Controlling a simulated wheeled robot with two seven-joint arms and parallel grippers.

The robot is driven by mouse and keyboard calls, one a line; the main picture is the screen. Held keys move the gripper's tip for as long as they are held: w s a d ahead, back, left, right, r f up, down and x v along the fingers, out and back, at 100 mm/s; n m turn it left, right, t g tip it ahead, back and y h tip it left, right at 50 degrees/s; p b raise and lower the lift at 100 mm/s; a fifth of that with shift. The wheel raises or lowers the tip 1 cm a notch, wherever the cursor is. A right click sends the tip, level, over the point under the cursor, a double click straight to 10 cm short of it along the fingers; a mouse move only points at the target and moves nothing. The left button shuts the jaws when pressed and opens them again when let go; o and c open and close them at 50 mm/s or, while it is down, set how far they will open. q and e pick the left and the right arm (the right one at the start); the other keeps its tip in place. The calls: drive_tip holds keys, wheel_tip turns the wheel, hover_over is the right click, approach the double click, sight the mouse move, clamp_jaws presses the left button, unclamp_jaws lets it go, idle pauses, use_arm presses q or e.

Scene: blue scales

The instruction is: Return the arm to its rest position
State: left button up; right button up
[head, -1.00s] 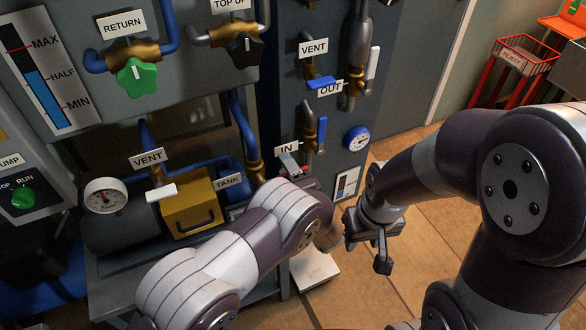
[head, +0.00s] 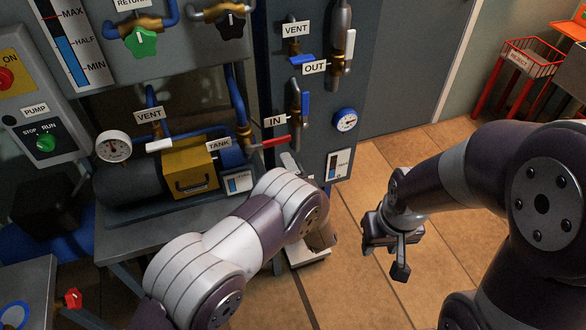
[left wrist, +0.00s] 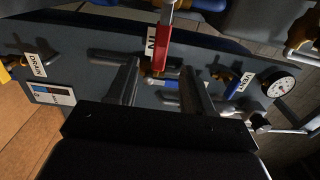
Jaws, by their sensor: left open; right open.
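My left arm reaches in from the bottom left of the head view, and its wrist hides most of the left gripper. In the left wrist view the left gripper (left wrist: 160,74) is open, its two fingers apart. In the head view this red lever (head: 269,142) points right, just above my left wrist. My right gripper (head: 386,257) is open and empty over the tiled floor.
The blue-grey panel (head: 350,85) carries the VENT, OUT and IN valves and a blue gauge (head: 345,120). A tank bench with a yellow box (head: 190,172) stands left of it. A red REJECT basket (head: 530,55) is at the back right. Floor (head: 370,300) is clear.

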use_arm(q)
drive_tip(key=shift+w+a+f, duration=0.15)
drive_tip(key=shift+w+f, duration=0.05)
drive_tip(key=shift+w, duration=0.1)
use_arm(e)
drive_tip(key=shift+w+a, duration=0.15)
drive_tip(key=shift+w, duration=0.15)
use_arm(q)
drive_tip(key=shift+s+r, duration=0.1)
drive_tip(key=shift+s, duration=0.05)
use_arm(e)
drive_tip(key=shift+s, duration=0.15)
use_arm(q)
drive_tip(key=s+d+f+n+g+h, duration=0.4)
drive_tip(key=s+f+n+g+h, duration=0.15)
drive_tip(key=f+g, duration=0.35)
drive_tip(key=s+a+n+g+h, duration=0.2)
drive_tip(key=s+g, duration=0.1)
drive_tip(key=s, duration=0.2)
drive_tip(key=s+a+r+n+g+y, duration=0.1)
drive_tip(key=s+a+r+n+g, duration=0.1)
drive_tip(key=s+a+r, duration=0.6)
drive_tip(key=s+a+r+n+g+y, duration=0.1)
drive_tip(key=s+a+r+n, duration=0.4)
drive_tip(key=a, duration=0.8)
drive_tip(key=shift+s+a+r+g, duration=0.4)
drive_tip(key=shift+s+r, duration=1)
drive_tip(key=shift+r, duration=0.65)
